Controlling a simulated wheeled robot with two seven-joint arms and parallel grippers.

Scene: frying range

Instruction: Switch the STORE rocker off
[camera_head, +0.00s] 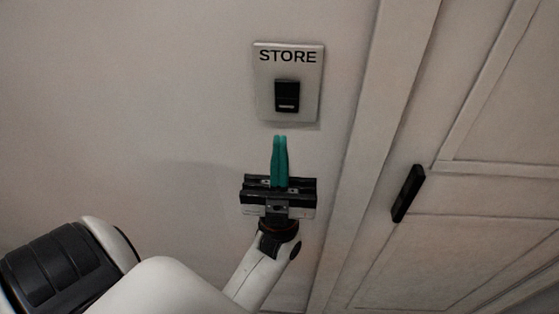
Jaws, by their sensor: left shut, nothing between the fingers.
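A light wall plate (311,97) with the word STORE printed across its top is mounted on the wall. A black rocker (287,95) sits in the middle of the plate, with a pale mark near its lower end. My left gripper (280,138) points upward just below the plate, its teal fingers shut together with nothing between them. The fingertips show a little below the plate's lower edge in the picture; I cannot tell how far they are from the wall. My right gripper is not in view.
A panelled door (484,190) with a black handle (408,193) stands to the right, and its frame (375,130) runs close beside the plate. The wall (130,100) to the left of the plate is bare.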

